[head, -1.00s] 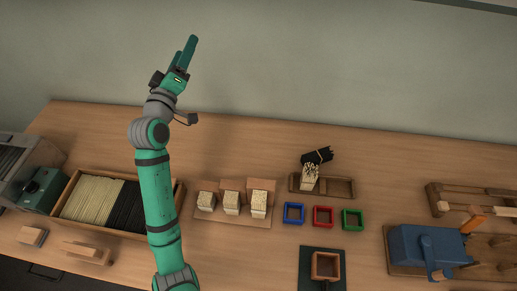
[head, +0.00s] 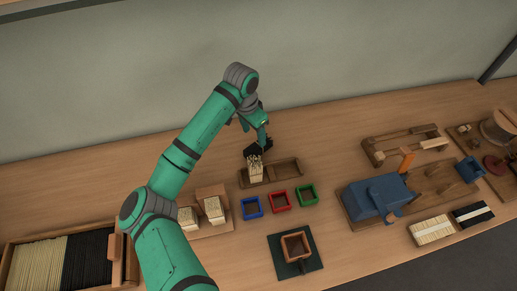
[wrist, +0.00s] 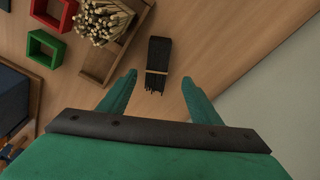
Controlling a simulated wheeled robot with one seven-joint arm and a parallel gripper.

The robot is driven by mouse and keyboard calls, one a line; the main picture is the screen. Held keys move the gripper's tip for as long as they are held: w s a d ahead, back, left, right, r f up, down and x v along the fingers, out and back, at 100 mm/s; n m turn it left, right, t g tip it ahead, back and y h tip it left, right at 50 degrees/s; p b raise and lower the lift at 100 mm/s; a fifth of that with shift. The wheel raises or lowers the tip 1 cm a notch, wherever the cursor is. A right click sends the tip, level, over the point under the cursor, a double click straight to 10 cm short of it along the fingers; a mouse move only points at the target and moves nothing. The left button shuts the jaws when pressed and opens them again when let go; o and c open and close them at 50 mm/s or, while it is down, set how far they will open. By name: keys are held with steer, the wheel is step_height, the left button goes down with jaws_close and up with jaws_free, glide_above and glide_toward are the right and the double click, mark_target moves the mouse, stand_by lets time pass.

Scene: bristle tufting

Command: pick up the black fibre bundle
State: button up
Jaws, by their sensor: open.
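The black fibre bundle (wrist: 158,62) lies on the table in the wrist view, with a pale band around it. It is beside the wooden two-compartment tray (wrist: 92,66), near a bundle of pale fibres (wrist: 103,20) standing in that tray. My gripper (wrist: 158,85) is open, with its two fingers on either side of the lower end of the black bundle in the picture. I cannot tell how far above it they are. In the head view my gripper (head: 258,140) is behind the tray, and the black bundle (head: 251,150) is partly hidden by it and the pale fibres.
Blue (head: 252,207), red (head: 280,201) and green (head: 307,195) square frames stand in front of the tray. A dark mat (head: 310,261) holds a wooden frame. A blue machine (head: 375,198) stands to the right. The wall (wrist: 290,90) is close behind.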

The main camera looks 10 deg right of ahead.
mark_target(257, 145)
step_height(257, 145, down, 3)
steer(key=shift+w+d+r, duration=0.1)
steer(key=shift+d, duration=0.05)
steer(key=shift+d+f, duration=0.25)
steer(key=shift+f, duration=1.1)
steer(key=shift+d+f, duration=0.2)
steer(key=shift+f, duration=1.15)
steer(key=c, duration=1.3)
steer(key=shift+r, duration=0.1)
